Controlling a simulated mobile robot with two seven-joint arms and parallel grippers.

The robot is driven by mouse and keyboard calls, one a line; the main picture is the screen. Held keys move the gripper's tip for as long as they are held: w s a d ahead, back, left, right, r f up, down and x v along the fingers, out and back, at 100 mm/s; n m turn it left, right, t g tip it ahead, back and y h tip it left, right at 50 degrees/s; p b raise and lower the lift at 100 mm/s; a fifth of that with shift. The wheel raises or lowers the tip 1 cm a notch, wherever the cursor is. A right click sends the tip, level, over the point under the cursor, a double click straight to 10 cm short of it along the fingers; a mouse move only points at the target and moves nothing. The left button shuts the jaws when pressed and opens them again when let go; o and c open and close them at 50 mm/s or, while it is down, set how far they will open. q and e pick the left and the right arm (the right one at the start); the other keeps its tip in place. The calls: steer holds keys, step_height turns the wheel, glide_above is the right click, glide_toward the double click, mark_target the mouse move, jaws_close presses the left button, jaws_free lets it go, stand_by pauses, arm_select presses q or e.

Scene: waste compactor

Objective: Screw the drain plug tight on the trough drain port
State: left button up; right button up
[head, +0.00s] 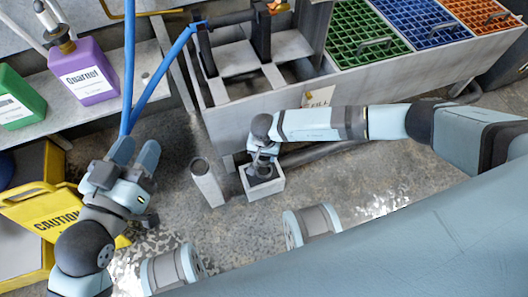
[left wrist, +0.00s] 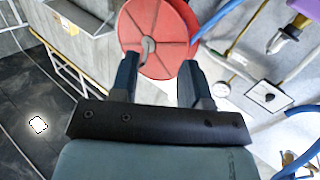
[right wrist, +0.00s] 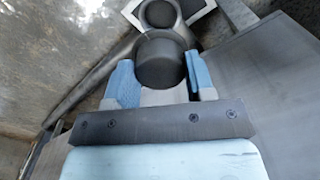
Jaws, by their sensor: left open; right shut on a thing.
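My right gripper (head: 262,165) reaches down at the front wall of the grey trough (head: 230,128). In the right wrist view its fingers (right wrist: 161,78) are shut on a dark grey round cap (right wrist: 160,62), which I take to be the drain plug. Beyond the cap is a pale square box (right wrist: 200,8) with a dark round shape in it; the box (head: 270,188) stands on the floor in the head view. The drain port is hidden, so I cannot tell how the plug sits on it. My left gripper (head: 136,153) is open and empty, away from the trough.
A pale upright tube (head: 207,183) stands left of the box. A pipe (head: 320,153) runs along the trough's foot. At left are a yellow caution sign (head: 40,210) and purple (head: 84,72) and green (head: 18,98) bottles. A red reel (left wrist: 160,35) hangs beyond my left fingers.

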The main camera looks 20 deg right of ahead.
mark_target(264, 160)
stand_by(0.3)
step_height(264, 160, down, 3)
steer(key=b, duration=0.2)
steer(key=shift+b, duration=0.3)
steer(key=shift+f+b, duration=0.55)
steer(key=shift+f, duration=0.2)
steer(key=shift+f+b, duration=0.3)
steer(key=shift+f, duration=0.3)
steer(key=shift+n, duration=1.1)
arm_select(q)
steer(key=w+m, duration=0.1)
steer(key=w+a+m+t+h, duration=0.1)
steer(key=m, duration=0.1)
steer(key=shift+a+r, duration=0.15)
steer(key=shift+r, duration=0.2)
arm_select(e)
steer(key=n, duration=0.3)
arm_select(q)
steer(key=shift+t, duration=0.3)
